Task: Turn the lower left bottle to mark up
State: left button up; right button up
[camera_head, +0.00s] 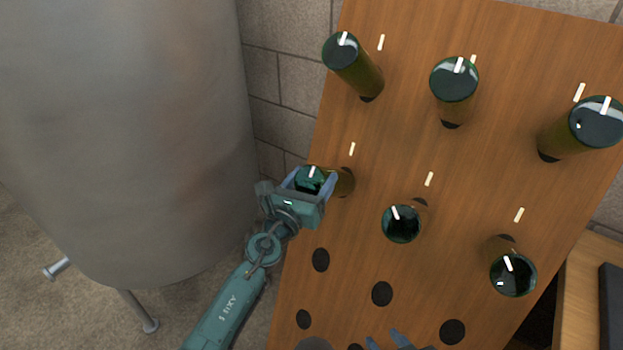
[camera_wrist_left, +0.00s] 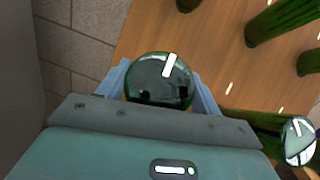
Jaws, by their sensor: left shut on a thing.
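The lower left bottle (camera_head: 308,183) is dark green and sits neck-in in the wooden board, its round base facing out. My left gripper (camera_head: 312,184) is shut around it near the base. The white mark (camera_head: 312,171) on its base leans slightly right of upright, roughly parallel to the white board mark (camera_head: 352,149) at its upper right. In the left wrist view the bottle (camera_wrist_left: 158,85) is between the blue fingers, with its mark at the upper middle of the base. My right gripper (camera_head: 386,341) shows at the bottom edge, partly cut off, its blue fingertips apart.
The wooden board (camera_head: 335,225) holds other bottles: a lower middle one (camera_head: 402,225), a lower right one (camera_head: 512,275) and three above. Empty holes (camera_head: 381,293) lie below. A large grey tank (camera_head: 130,130) stands left; a wooden surface (camera_head: 572,300) is at right.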

pick_arm(q)
jog(key=o, duration=1)
jog(key=v, duration=1.3)
jog(key=shift+s, duration=0.1)
jog(key=s+a+f+m+g+y, duration=0.1)
jog(key=s+f+m, duration=0.3)
jog(key=m, duration=0.8)
jog(key=s+a+f+m+g+y+p, duration=0.1)
jog(key=s+a+f+m+g+y, duration=0.1)
jog(key=s+m, duration=0.5)
jog(key=s+a+f+m+g+y+p, duration=0.1)
jog(key=s+a+f+m, duration=0.4)
jog(key=m, duration=1.1)
notch_tip(320, 180, down, 2)
jog(key=shift+s+f+m+g+y, duration=0.1)
jog(key=shift+s+m+g+y, duration=0.3)
jog(key=shift+g, duration=0.8)
